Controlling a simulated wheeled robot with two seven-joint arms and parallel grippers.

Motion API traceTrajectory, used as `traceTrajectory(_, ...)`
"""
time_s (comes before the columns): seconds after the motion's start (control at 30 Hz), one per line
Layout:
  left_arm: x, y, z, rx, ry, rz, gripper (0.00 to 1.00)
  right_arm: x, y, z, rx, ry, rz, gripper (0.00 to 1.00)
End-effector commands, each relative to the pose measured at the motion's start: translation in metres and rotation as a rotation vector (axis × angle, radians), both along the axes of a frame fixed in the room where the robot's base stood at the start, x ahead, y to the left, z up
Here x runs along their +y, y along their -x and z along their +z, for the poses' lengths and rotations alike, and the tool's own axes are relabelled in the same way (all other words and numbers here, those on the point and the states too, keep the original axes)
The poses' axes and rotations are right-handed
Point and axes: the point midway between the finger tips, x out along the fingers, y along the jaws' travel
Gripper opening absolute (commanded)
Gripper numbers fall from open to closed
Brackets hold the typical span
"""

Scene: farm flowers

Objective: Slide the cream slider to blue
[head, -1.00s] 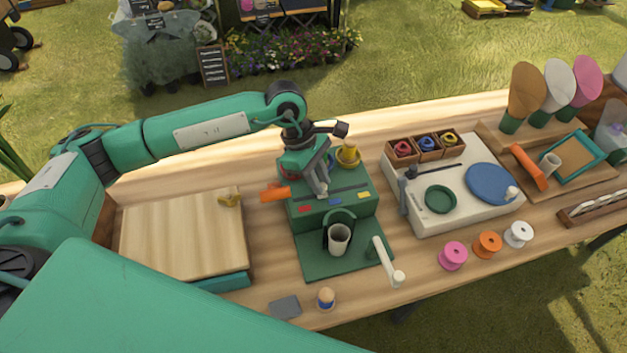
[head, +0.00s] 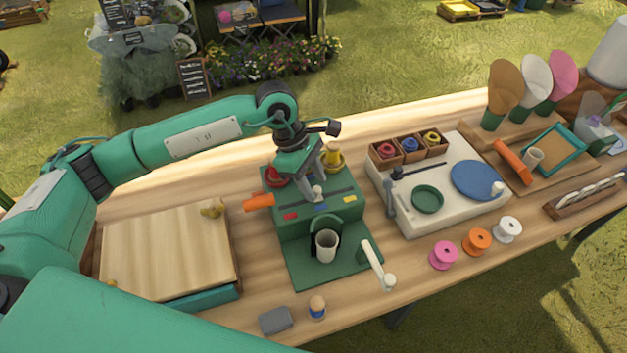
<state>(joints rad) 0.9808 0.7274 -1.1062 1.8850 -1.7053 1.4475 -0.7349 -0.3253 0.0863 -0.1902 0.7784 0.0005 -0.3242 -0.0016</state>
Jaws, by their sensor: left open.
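The green box (head: 345,215) stands on the bench with a dark slot (head: 341,194) across its top. The small cream slider knob (head: 317,192) shows in the slot about level with the yellow mark, left of blue. My left gripper (head: 314,184) points down at the knob from above and behind, with its fingers open. The fingers partly hide the knob and slot, so I cannot tell whether they touch it. My right gripper is out of view.
An orange handle (head: 259,202) sticks out left of the box. Red (head: 276,176) and yellow (head: 332,159) cups sit behind it.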

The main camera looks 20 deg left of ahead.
Motion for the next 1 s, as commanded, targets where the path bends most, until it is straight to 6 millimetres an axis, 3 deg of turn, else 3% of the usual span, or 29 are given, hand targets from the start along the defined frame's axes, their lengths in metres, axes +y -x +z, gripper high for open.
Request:
traceTrajectory(0.17, 0.01, -0.003, 0.023, -0.005, 0.0, 0.0, 0.42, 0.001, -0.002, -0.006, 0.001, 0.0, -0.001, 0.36)
traceTrajectory(0.6, 0.044, -0.009, 0.108, -0.004, 0.001, 0.002, 0.42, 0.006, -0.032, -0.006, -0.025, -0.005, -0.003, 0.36)
traceTrajectory(0.8, 0.05, -0.01, 0.123, -0.002, 0.0, 0.001, 0.42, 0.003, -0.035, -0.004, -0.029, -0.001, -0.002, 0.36)
traceTrajectory(1.0, 0.051, -0.01, 0.125, -0.001, 0.0, 0.0, 0.42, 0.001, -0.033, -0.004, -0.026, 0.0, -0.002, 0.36)
